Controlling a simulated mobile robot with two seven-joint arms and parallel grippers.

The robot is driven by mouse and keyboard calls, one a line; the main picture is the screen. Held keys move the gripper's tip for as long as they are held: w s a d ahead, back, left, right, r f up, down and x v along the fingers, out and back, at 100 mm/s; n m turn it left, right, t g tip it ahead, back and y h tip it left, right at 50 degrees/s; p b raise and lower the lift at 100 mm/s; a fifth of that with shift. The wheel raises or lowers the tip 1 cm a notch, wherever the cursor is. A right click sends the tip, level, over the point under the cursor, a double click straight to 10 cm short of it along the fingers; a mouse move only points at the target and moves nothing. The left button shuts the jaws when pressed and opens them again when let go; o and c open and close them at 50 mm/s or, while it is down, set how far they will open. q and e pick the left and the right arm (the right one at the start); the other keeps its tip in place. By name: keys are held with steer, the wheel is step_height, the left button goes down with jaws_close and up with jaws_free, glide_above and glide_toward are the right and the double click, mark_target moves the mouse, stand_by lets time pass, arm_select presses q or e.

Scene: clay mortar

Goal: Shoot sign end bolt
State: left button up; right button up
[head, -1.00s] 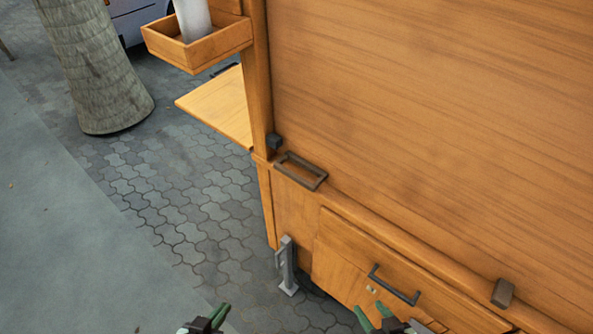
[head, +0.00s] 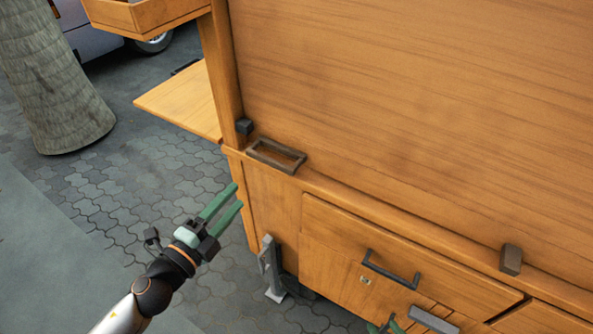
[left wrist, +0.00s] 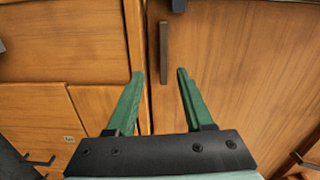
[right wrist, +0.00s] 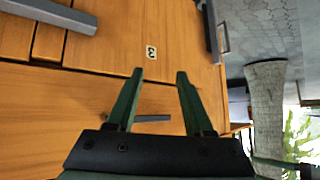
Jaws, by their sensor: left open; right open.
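My left gripper (head: 230,196) is open and empty, in front of the left end of the wooden cart (head: 400,110). A brown rectangular loop (head: 276,156) and a small dark block (head: 244,126) sit on the ledge beyond its fingertips, apart from them. Another dark block (head: 511,259) sits further right along the ledge. I cannot tell which of these is the sign end bolt. In the left wrist view a dark upright bar (left wrist: 164,52) shows beyond the open fingers (left wrist: 160,73). My right gripper (right wrist: 158,73) is open and empty, facing the cart's lower front; the head view cuts most of it off.
A drawer with a dark handle (head: 390,272) and a small tag (head: 366,281) is below the ledge. A grey metal bracket (head: 272,268) stands at the cart's lower left corner. A side shelf (head: 185,100) juts out left. Paving (head: 120,200) left of the cart is open.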

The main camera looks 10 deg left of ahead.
mark_target(268, 163)
arm_select(q)
steer(key=shift+m+h, duration=0.4)
steer(key=shift+m, duration=0.3)
steer(key=p+x, duration=0.1)
steer(key=x, duration=0.7)
steer(key=p+x, duration=0.1)
steer(key=x, duration=0.4)
steer(key=shift+d+r+p, duration=0.15)
steer(key=shift+d+p, duration=0.15)
arm_select(e)
steer(key=shift+s+d+r+h, duration=0.15)
steer(key=shift+s+d+r, duration=0.1)
steer(key=shift+d, duration=0.2)
steer(key=shift+s+d+r+h, duration=0.15)
steer(key=shift+s+d+r, duration=0.1)
steer(key=shift+d, duration=0.15)
arm_select(q)
steer(key=shift+c, duration=0.4)
steer(key=c, duration=0.5)
jaws_close()
arm_select(e)
steer(key=shift+w+r, duration=0.1)
steer(key=shift+w, duration=0.15)
steer(key=shift+a, duration=0.1)
steer(key=shift+s, duration=0.3)
